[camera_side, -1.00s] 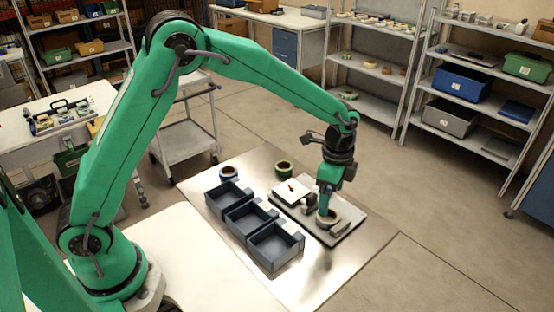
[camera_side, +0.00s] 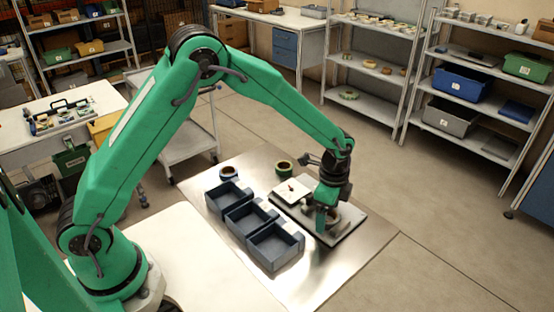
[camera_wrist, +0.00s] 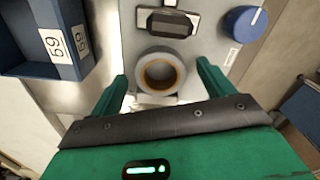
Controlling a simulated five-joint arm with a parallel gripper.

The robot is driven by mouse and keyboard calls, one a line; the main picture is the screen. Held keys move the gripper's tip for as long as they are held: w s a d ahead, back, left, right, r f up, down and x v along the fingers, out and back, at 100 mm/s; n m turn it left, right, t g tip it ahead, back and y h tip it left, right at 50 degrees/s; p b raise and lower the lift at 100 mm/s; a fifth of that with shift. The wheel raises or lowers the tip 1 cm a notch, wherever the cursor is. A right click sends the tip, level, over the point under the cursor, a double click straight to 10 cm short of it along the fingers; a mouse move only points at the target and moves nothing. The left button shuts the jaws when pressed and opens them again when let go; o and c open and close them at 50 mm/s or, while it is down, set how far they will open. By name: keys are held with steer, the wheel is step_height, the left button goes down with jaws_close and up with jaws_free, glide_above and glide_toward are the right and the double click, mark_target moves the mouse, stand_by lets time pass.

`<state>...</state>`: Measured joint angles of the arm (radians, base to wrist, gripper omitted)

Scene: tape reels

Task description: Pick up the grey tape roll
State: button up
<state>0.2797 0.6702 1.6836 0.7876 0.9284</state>
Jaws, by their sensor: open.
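The grey tape roll (camera_wrist: 147,77) shows in the wrist view as a grey ring with a tan inner core, lying flat on a grey board (camera_wrist: 133,50). My gripper (camera_wrist: 162,73) is open, with one green finger to each side of the roll in the picture and gaps between fingers and roll. In the side view my gripper (camera_side: 322,216) is low over the board (camera_side: 351,229), and it hides part of the roll there. I cannot tell the exact height of the fingertips over the board.
A dark block-like fixture (camera_wrist: 170,23) and a blue knob (camera_wrist: 244,23) sit beyond the roll. Blue bins (camera_side: 272,246) stand in a row left of the board. A dark roll (camera_side: 284,167) stands behind. Bare metal mat (camera_side: 335,266) lies in front.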

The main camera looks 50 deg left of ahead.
stand_by(0.4)
steer(key=c, duration=1.1)
steer(key=shift+c, duration=0.2)
steer(key=shift+r, duration=0.2)
steer(key=shift+r, duration=0.25)
step_height(320, 180, up, 3)
steer(key=shift+w, duration=0.1)
steer(key=s+d+r, duration=0.7)
steer(key=s+d, duration=0.1)
steer(key=shift+s, duration=0.35)
